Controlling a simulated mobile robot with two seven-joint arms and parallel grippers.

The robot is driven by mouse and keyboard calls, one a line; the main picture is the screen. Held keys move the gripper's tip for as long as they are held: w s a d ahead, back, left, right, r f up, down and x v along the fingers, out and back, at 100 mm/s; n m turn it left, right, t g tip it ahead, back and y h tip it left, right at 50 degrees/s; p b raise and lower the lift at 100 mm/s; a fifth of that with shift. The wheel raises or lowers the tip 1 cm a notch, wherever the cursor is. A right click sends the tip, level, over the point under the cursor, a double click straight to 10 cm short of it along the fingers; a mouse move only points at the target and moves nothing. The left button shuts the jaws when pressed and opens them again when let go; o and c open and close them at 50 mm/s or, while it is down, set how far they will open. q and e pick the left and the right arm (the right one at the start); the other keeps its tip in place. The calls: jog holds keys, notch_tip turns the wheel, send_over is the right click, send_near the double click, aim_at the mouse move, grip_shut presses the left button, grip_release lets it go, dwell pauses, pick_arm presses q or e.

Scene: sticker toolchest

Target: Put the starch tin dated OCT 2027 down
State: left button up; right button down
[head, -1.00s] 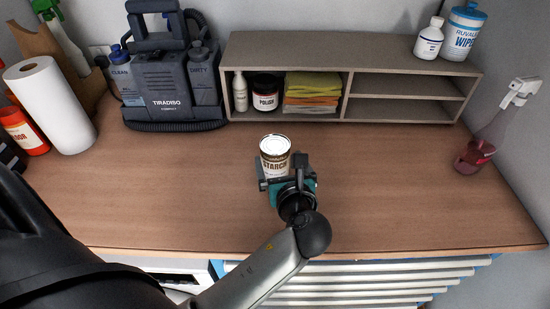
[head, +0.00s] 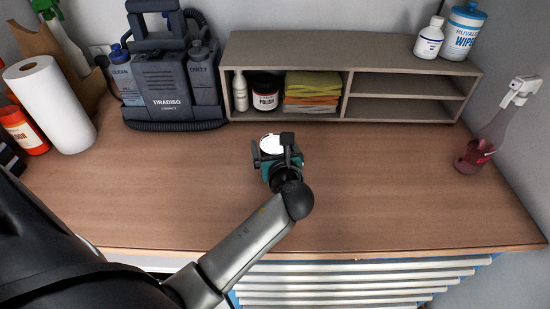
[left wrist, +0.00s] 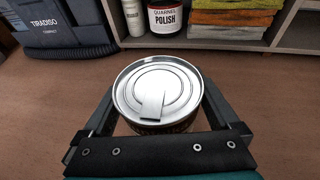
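The starch tin (head: 271,143) has a shiny ring-marked lid with a pull tab, which also shows in the left wrist view (left wrist: 157,88). My left gripper (head: 275,154) comes from the front with one finger on each side of the tin, shut on it. In the left wrist view the gripper (left wrist: 158,105) frames the tin closely. The tin looks upright over the middle of the wooden worktop (head: 390,190). I cannot tell whether its base touches the worktop. Its label is hidden behind the gripper, so no date is readable. My right gripper is not in view.
A grey shelf unit (head: 346,95) stands behind, holding a polish tub (head: 265,92) and folded cloths (head: 312,92). A grey cleaning machine (head: 168,85) and a paper roll (head: 50,105) stand at the left. A spray bottle (head: 473,156) is at the right. The worktop between is clear.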

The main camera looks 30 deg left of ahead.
pick_arm(q)
jog(key=c, duration=1.3)
jog(key=shift+r, duration=0.1)
grip_shut()
jog(key=shift+r, duration=0.1)
